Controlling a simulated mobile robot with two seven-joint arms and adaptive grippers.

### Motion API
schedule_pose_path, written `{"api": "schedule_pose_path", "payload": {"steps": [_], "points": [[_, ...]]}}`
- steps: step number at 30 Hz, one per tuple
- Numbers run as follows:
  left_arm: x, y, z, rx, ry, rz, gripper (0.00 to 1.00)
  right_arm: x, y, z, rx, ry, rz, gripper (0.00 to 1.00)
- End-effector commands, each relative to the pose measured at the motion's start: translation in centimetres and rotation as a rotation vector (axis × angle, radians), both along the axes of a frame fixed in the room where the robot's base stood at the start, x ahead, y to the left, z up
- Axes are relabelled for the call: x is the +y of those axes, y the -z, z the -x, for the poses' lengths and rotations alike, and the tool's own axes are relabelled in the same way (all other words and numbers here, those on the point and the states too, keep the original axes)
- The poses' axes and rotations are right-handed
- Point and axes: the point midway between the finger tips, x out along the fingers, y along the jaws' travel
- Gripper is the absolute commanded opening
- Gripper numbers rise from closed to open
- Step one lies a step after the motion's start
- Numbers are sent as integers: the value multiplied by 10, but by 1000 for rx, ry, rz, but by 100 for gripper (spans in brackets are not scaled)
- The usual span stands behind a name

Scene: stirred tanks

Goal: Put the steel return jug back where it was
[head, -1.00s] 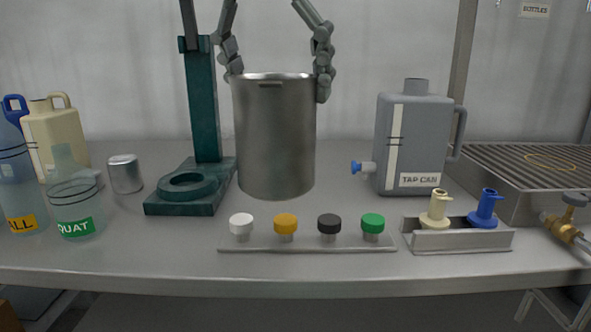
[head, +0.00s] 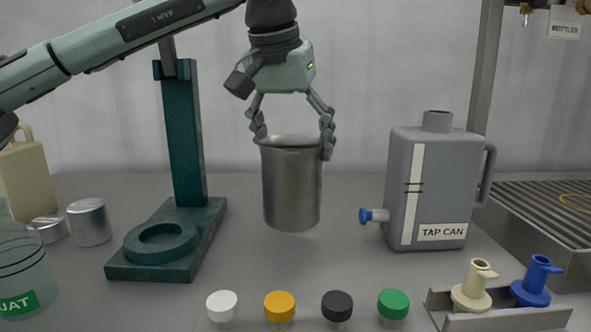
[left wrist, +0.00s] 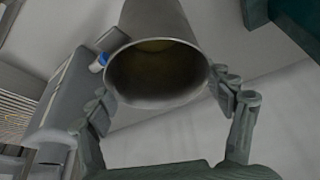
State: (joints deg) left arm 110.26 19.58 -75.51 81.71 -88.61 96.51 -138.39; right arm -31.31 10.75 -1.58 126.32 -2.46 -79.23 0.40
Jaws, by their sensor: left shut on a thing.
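The steel return jug (head: 291,190) is a plain metal cylinder. It hangs upright above the bench in the middle of the head view, between the green stand and the tap can. My left gripper (head: 292,138) comes from above and is shut on the jug, with its fingers on both sides of the rim. In the left wrist view my left gripper (left wrist: 170,100) has its fingers on either side of the jug (left wrist: 165,25), whose open mouth faces the camera. The inside looks dark with a brownish bottom. My right gripper is not in view.
A green stand (head: 187,140) with a ring base is left of the jug. A grey tap can (head: 433,190) with a blue tap stands right. White, orange, black and green caps line the front. A holder (head: 505,318) with two spouts is front right. Bench behind the caps is clear.

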Motion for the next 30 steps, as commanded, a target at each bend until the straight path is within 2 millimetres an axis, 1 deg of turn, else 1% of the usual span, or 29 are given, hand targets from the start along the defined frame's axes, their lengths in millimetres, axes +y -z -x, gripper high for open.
{"api": "schedule_pose_path", "payload": {"steps": [3,7,12,15,20,25,26,30], "points": [[-3,5,-10,-2,1,1,20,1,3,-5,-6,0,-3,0],[-3,12,-13,-1,1,0,20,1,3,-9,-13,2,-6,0],[-2,36,-12,0,2,0,20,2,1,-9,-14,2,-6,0],[-3,46,-12,-2,2,0,20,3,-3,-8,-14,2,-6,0],[-3,46,-12,-3,1,2,20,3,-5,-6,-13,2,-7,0],[-3,49,-12,-3,1,2,20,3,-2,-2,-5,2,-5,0],[-3,50,-12,-1,1,0,82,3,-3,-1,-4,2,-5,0],[-3,50,-12,-1,1,0,100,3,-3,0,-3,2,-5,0]]}}
